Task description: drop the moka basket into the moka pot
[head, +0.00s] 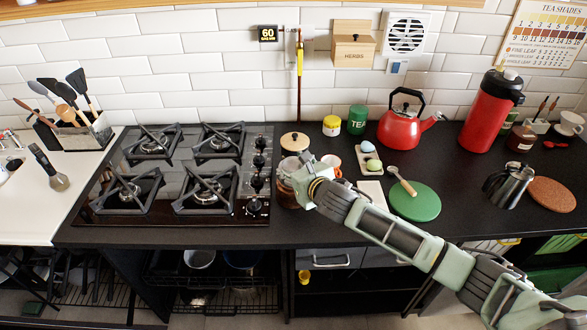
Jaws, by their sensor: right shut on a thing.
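My right gripper (296,180) reaches in from the lower right to the counter just right of the hob. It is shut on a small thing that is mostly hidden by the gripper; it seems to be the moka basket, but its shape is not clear. A brown, shiny round vessel (285,194) stands right at the gripper, partly covered by it. I cannot tell whether it is the moka pot. A silver metal pot with a dark handle (509,187) stands upright at the right, far from the gripper. My left gripper is not in view.
The gas hob (185,172) lies left of my gripper. A green round mat (415,203), red kettle (403,125) and cork mat (552,194) are further right.

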